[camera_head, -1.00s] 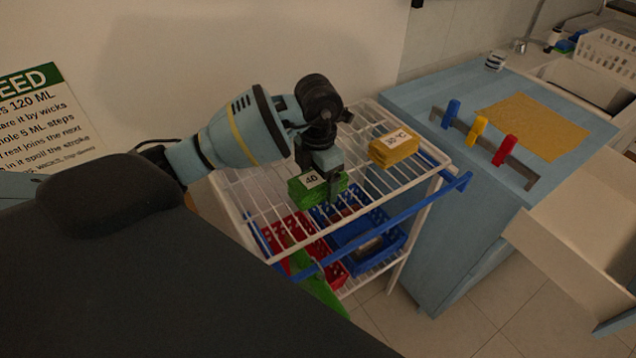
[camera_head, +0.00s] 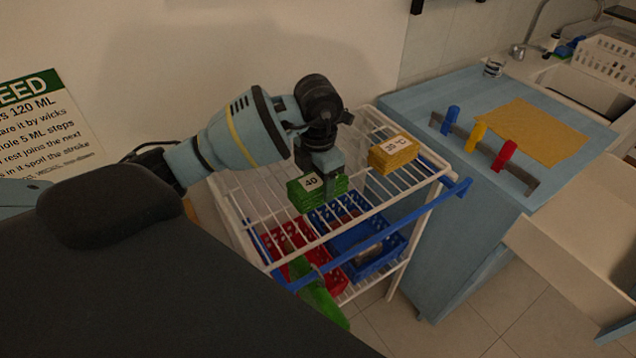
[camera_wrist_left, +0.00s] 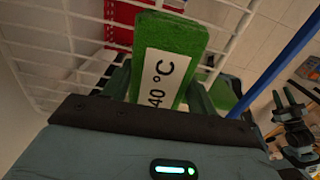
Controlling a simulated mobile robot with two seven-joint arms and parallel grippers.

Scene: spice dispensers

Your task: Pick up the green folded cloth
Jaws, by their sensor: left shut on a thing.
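The green folded cloth (camera_head: 307,194) has a white label reading 40 and is at the top wire shelf of the white rack (camera_head: 247,196). My left gripper (camera_head: 326,184) comes down on it from above and is shut on it. In the left wrist view the green cloth (camera_wrist_left: 172,52) stands out between the fingers, its "40 °C" label facing the camera. Whether the cloth still touches the shelf I cannot tell. My right gripper does not show in the head view.
A yellow folded cloth (camera_head: 393,152) lies on the same shelf to the right. A red basket (camera_head: 330,276) and a blue basket (camera_head: 378,258) sit below. A blue rail (camera_head: 400,226) runs along the rack's front. A blue cabinet (camera_head: 460,230) stands to the right.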

